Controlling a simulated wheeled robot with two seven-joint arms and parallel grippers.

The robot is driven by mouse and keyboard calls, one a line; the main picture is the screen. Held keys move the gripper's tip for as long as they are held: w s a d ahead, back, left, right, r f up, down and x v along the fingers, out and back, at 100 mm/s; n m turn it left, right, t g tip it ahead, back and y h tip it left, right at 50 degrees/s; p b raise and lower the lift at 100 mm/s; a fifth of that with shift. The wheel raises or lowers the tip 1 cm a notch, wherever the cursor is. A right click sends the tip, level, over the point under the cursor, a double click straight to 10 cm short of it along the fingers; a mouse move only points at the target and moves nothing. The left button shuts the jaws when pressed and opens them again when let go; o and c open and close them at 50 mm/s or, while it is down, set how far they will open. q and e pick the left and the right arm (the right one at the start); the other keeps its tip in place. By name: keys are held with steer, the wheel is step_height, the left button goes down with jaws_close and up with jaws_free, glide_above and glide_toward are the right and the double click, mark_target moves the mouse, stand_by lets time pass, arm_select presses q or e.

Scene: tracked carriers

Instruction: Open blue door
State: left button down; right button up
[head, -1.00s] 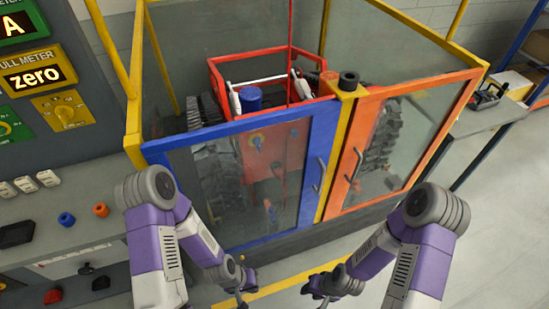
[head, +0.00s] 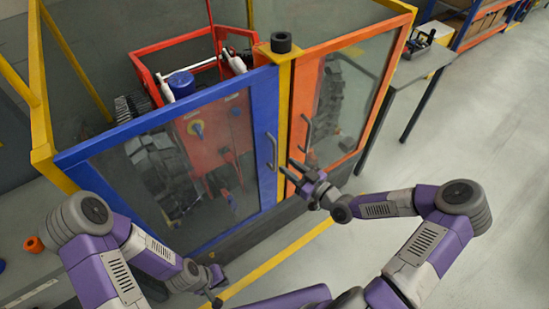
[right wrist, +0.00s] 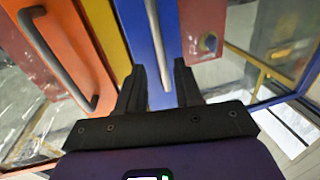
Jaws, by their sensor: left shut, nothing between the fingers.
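The blue door (head: 105,155) of the cage is shut, a blue frame around a clear pane. Its grey vertical bar handle (head: 271,152) is at its right edge, beside the yellow post. My right gripper (head: 289,169) is open just in front of the handle. In the right wrist view, the blue door's handle (right wrist: 159,45) runs down between the two spread fingers (right wrist: 157,75); the fingers do not visibly clamp it.
The orange door (head: 380,75) with its own handle (head: 305,132) is shut, right of the yellow post (head: 284,95). A black cylinder (head: 281,42) tops the post. A grey table (head: 405,70) stands at the right. The floor before the cage is clear, with a yellow line (head: 275,262).

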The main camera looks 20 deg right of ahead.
steer(key=x, duration=0.7)
steer(key=shift+w+a+b, duration=0.1)
steer(key=shift+w+b, duration=0.05)
steer(key=shift+b, duration=0.2)
jaws_close()
